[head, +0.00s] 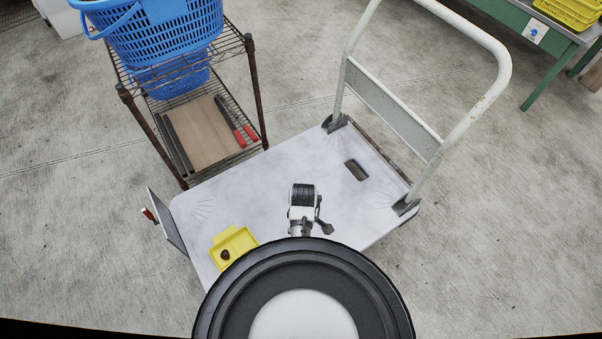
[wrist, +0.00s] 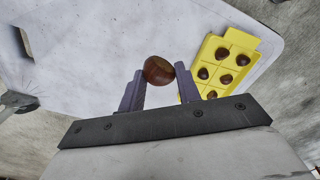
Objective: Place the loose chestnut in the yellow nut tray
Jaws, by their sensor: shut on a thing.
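A brown chestnut (wrist: 158,70) is held between the two fingertips of my gripper (wrist: 160,74) in the wrist view, above the pale cart deck. The yellow nut tray (wrist: 243,40) lies on the deck to the right of my gripper. Several chestnuts (wrist: 242,60) sit in its compartments; my right finger hides its near left part. In the head view the tray (head: 241,238) is at the deck's lower left, partly covered by my arm, with one chestnut (head: 225,254) visible in it. My fingertips and the held chestnut cannot be made out there.
The cart deck (head: 270,185) is mostly clear. Its white handle (head: 503,75) rises at the right. A wire rack (head: 255,90) with blue baskets (head: 160,35) and red-handled tools (head: 240,130) stands behind left. A green table (head: 545,75) with yellow crates (head: 570,12) is far right.

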